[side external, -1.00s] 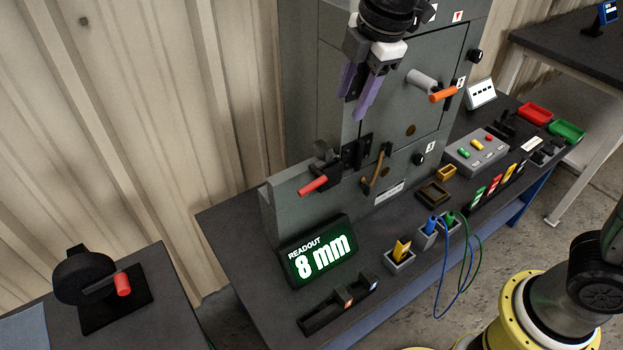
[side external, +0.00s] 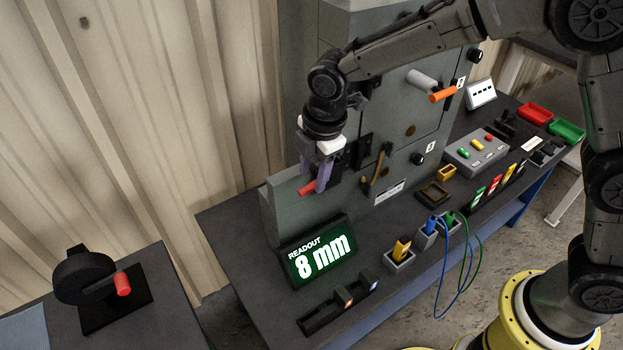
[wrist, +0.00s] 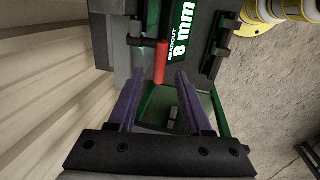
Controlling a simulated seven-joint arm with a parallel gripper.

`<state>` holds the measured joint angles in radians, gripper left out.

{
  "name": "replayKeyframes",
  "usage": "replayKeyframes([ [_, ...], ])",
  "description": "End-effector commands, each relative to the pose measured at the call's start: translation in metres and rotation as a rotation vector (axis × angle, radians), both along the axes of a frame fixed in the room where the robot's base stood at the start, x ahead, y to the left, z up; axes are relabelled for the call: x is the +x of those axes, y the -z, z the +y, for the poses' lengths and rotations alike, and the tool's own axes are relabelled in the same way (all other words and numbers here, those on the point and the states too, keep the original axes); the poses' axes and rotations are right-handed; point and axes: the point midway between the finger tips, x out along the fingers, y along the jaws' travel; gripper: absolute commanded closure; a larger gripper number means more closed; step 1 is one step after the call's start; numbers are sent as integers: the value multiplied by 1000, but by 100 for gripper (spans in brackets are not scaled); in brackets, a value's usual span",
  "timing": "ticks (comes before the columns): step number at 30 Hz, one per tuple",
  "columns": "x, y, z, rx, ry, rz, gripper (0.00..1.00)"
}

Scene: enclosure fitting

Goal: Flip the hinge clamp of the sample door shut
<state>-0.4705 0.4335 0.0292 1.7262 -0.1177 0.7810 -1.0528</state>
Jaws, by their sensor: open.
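The hinge clamp's red handle (side external: 307,188) sticks out at the lower left of the grey enclosure (side external: 350,200), above the readout. It also shows in the wrist view (wrist: 161,62), pointing toward me between the lines of my two fingertips. My gripper (side external: 313,183) is open, its purple fingers right at the red handle. In the wrist view the fingers (wrist: 160,78) stand on either side of the handle with a gap to each. The clamp's dark body is mostly hidden behind my gripper in the side view. The sample door (side external: 392,105) looks closed.
The readout (side external: 318,250) showing 8 mm stands just below the handle. An orange-tipped handle (side external: 443,95) and a brown lever (side external: 379,168) stick out to the right. A black slotted tray (side external: 340,304) lies in front. A separate red-handled fixture (side external: 122,284) sits at the left.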

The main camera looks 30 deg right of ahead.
Motion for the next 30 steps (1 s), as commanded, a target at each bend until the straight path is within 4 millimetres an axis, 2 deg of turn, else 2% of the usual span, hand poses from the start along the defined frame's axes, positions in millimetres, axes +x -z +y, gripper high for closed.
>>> replayKeyframes([
  [1, 1, 8, 0, -2, 0, 3, 50],
  [6, 5, 24, 0, -1, 0, 1, 50],
  [17, 6, 28, 0, 0, 1, -1, 50],
  [20, 6, 28, 0, 0, 0, -1, 65],
  [26, 6, 28, 0, 0, 0, -1, 100],
  [30, 6, 28, 0, 0, 0, -1, 100],
])
